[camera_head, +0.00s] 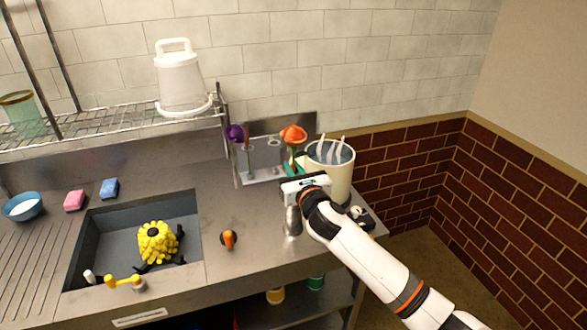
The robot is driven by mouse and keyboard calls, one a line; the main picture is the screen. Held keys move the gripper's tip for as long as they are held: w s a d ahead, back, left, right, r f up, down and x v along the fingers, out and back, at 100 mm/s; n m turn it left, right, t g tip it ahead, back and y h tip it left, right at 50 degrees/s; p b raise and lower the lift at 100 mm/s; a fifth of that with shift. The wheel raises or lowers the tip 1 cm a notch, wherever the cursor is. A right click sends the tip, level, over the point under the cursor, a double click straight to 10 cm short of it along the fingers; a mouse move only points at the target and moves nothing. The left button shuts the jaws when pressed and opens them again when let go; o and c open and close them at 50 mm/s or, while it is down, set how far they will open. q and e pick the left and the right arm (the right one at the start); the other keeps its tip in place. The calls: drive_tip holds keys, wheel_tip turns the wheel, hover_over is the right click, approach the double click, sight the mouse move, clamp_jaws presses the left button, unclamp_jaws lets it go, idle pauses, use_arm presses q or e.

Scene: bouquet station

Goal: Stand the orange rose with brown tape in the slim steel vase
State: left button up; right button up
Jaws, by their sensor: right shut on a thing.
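The orange rose (293,134) stands roughly upright, bloom up, above my right gripper (291,186). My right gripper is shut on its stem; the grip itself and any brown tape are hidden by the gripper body. A slim steel vase (292,223) stands on the counter just below the gripper. Its mouth is hidden, so I cannot tell whether the stem's lower end is inside it. My left gripper is not in view.
A cream pot (343,178) with pale utensils stands close behind my right gripper. A steel rack (262,160) with a purple flower (235,134) is at the back. The sink (100,225) holds a yellow bunch (158,242). A small orange-topped item (229,239) stands left of the vase.

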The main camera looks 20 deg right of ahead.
drive_tip(key=shift+f+b, duration=0.35)
drive_tip(key=shift+f, duration=0.3)
drive_tip(key=o, duration=1.5)
drive_tip(key=shift+s, duration=0.1)
drive_tip(key=shift+s+d+p, duration=0.15)
drive_tip(key=shift+s+p, duration=0.95)
drive_tip(key=shift+s, duration=1.35)
drive_tip(key=shift+s, duration=0.1)
